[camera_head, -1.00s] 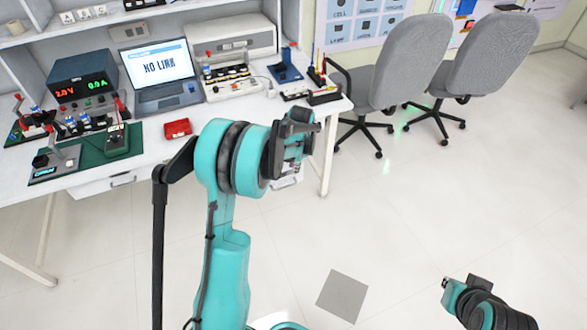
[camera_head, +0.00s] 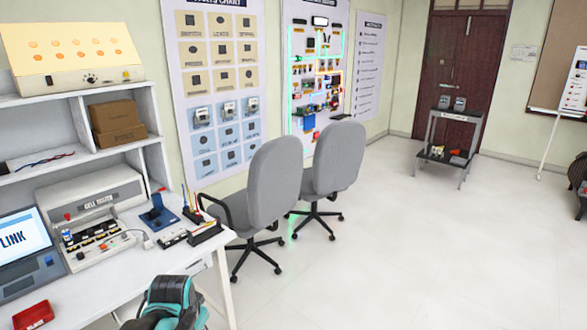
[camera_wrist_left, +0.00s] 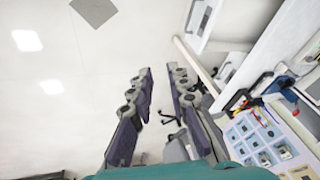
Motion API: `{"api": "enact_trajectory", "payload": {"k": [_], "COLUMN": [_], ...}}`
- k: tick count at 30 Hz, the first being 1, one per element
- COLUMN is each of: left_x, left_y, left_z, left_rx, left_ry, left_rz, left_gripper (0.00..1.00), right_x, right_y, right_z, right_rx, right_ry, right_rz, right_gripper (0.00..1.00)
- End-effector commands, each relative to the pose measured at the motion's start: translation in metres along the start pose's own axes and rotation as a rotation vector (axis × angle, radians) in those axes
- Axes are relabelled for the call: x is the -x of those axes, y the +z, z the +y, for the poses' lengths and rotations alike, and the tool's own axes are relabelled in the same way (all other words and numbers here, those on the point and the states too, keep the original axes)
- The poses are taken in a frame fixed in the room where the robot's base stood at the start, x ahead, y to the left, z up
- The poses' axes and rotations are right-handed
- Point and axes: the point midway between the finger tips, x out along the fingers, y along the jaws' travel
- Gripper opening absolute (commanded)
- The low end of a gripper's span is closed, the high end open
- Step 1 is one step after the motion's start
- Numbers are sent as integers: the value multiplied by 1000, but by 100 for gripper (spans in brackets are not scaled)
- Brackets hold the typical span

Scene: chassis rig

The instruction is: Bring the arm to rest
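My left gripper (camera_wrist_left: 161,76) shows in the left wrist view with its two dark fingers apart and nothing between them. Past the fingers I see pale floor and part of a chair. In the head view only a teal and black part of my arm shows at the bottom edge, in front of the workbench (camera_head: 95,285); the gripper's fingers are not seen there. My right gripper is in neither view.
The workbench carries a laptop (camera_head: 25,255), a cell tester (camera_head: 95,215) and a red tray (camera_head: 33,316). Two grey chairs (camera_head: 272,185) stand at its right. A small black-shelved stand (camera_head: 447,145) is by the door.

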Motion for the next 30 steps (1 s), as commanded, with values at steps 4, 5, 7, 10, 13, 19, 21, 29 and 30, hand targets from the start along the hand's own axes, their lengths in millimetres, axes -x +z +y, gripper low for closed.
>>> {"api": "enact_trajectory", "payload": {"k": [4, 5, 7, 10, 13, 19, 21, 29, 30], "left_x": [34, 38, 47, 53, 55, 55, 55, 55, 55], "left_y": [33, 40, 55, 74, 88, 99, 99, 99, 99], "left_z": [36, 42, 56, 74, 86, 95, 95, 95, 95], "left_rx": [120, 145, 201, 272, 326, 372, 375, 373, 373], "left_ry": [4, 6, 13, 26, 37, 48, 49, 49, 49], "left_rz": [84, 101, 137, 183, 216, 244, 245, 244, 244], "left_gripper": [17, 17, 17, 17, 17, 17, 17, 17, 17], "right_x": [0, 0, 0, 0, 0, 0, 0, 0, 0], "right_y": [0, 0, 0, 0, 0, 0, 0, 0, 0], "right_z": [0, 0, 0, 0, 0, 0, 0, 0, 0], "right_rx": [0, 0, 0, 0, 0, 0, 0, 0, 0], "right_ry": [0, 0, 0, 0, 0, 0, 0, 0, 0], "right_rz": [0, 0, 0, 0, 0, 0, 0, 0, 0], "right_gripper": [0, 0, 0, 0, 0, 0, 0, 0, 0]}}
